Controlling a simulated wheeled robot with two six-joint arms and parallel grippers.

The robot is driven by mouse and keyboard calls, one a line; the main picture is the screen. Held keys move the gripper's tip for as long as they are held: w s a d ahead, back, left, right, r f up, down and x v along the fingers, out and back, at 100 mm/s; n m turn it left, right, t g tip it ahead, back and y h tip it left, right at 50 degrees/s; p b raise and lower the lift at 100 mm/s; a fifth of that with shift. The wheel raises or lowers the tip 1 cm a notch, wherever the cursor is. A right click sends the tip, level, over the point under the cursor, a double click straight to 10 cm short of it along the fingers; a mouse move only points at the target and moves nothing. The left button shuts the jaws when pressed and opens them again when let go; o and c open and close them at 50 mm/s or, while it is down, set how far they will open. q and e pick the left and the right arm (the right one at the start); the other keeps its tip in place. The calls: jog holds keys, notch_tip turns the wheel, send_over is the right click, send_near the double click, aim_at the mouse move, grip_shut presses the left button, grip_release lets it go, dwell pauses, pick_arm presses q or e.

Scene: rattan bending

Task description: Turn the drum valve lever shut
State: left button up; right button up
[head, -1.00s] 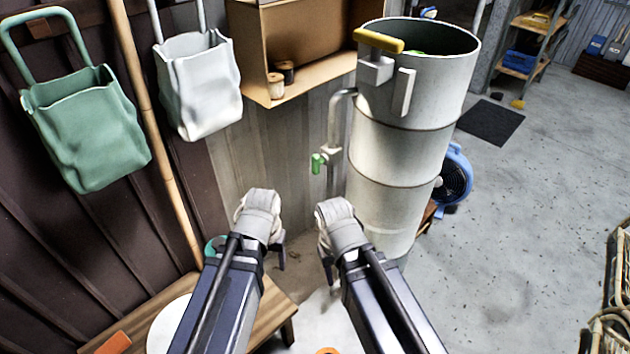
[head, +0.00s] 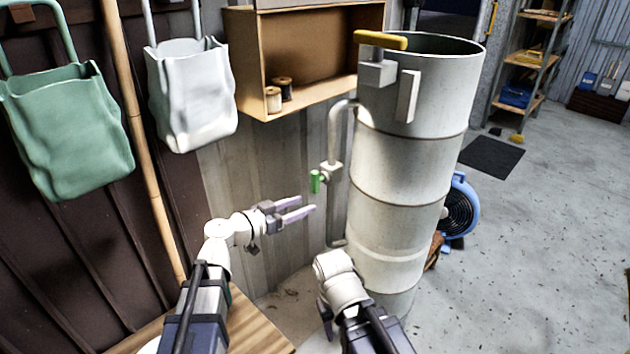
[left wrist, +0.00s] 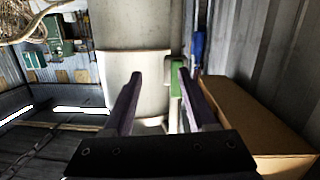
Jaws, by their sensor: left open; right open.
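The tall pale drum (head: 405,170) stands upright, with a grey side pipe (head: 335,125) down its left side. A small green lever (head: 315,181) hangs vertically at the valve on this pipe. My left gripper (head: 307,205) is open and empty, pointing right, a little below and left of the lever. In the left wrist view, the green lever (left wrist: 177,78) shows beside the right-hand finger, partly covered by it; I cannot tell whether they touch. My right gripper (head: 326,318) is low in front of the drum's base, its fingers partly hidden.
A yellow-handled grey fitting (head: 381,40) is on the drum's upper front. A cardboard box shelf (head: 300,100) with spools is above left. A pale bag (head: 190,95) and a green bag (head: 65,130) hang left. A blue fan (head: 460,208) stands right; open floor (head: 540,240) lies beyond.

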aim_at(312, 181)
pick_arm(q)
jog(key=shift+w+d+r+t+h, duration=0.1)
jog(key=shift+w+d+r+t, duration=0.4)
jog(key=shift+w, duration=0.75)
jog(key=shift+w+d+r+t+h, duration=0.1)
jog(key=shift+w+d+r+t, duration=0.15)
jog(key=shift+w+d+r, duration=0.55)
jog(key=shift+w+d+r+t+h, duration=0.1)
jog(key=shift+w+d+r+t, duration=0.25)
jog(key=shift+w+d, duration=0.9)
jog(key=shift+w+a, duration=0.4)
jog(key=shift+a, duration=0.1)
jog(key=shift+c, duration=0.2)
grip_shut()
